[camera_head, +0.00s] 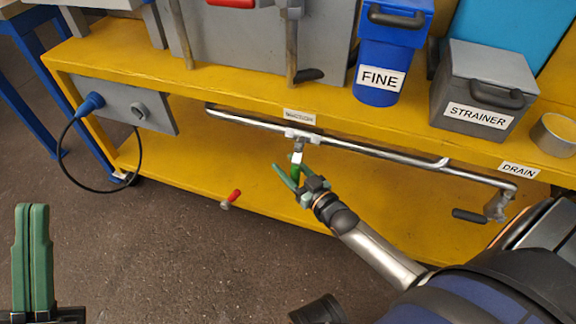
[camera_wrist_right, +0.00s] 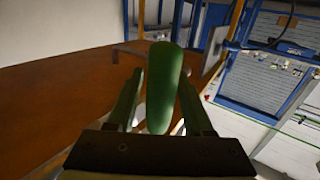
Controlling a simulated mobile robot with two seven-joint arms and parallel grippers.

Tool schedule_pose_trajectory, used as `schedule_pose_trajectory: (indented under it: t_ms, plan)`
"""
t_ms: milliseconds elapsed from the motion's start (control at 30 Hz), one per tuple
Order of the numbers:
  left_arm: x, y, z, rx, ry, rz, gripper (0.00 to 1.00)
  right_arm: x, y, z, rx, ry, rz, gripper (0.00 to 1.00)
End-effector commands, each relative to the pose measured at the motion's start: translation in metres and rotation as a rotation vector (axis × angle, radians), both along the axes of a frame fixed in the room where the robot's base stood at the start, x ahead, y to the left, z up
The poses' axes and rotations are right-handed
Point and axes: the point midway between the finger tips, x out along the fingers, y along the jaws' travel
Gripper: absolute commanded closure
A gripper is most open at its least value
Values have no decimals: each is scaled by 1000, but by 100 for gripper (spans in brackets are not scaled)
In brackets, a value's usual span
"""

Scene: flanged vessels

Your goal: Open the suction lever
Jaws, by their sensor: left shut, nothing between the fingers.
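A green-handled lever (camera_head: 296,170) hangs below a valve on the silvery pipe, under a small label that I cannot read clearly. My right gripper (camera_head: 288,168) is at this lever, with its green fingers spread. In the right wrist view the green handle (camera_wrist_right: 161,88) stands between the two fingers (camera_wrist_right: 160,105), with a gap visible on each side. Whether a finger touches the handle I cannot tell. My left gripper (camera_head: 33,258) is shut and empty at the lower left, away from the bench.
The silvery pipe (camera_head: 390,157) runs along the yellow bench front (camera_head: 180,80). A red-handled lever (camera_head: 232,198) sits low at the left, and a black-handled one (camera_head: 469,215) at the right. A blue FINE bin (camera_head: 381,98) and a grey STRAINER box (camera_head: 477,88) stand above.

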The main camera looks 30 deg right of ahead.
Motion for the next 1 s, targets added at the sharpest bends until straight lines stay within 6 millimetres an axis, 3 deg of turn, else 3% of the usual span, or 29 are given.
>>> schedule_pose_trajectory:
  t_ms: [67, 433, 1000]
  plan:
    - [0, 0, 0, -1, 0, 0, 100, 0, 0, 0, 0, 0, 0, 58]
    - [0, 0, 0, -3, 1, -1, 100, 0, 0, 0, 0, 0, 0, 100]
    - [0, 0, 0, -2, 2, 0, 100, 0, 0, 0, 0, 0, 0, 100]
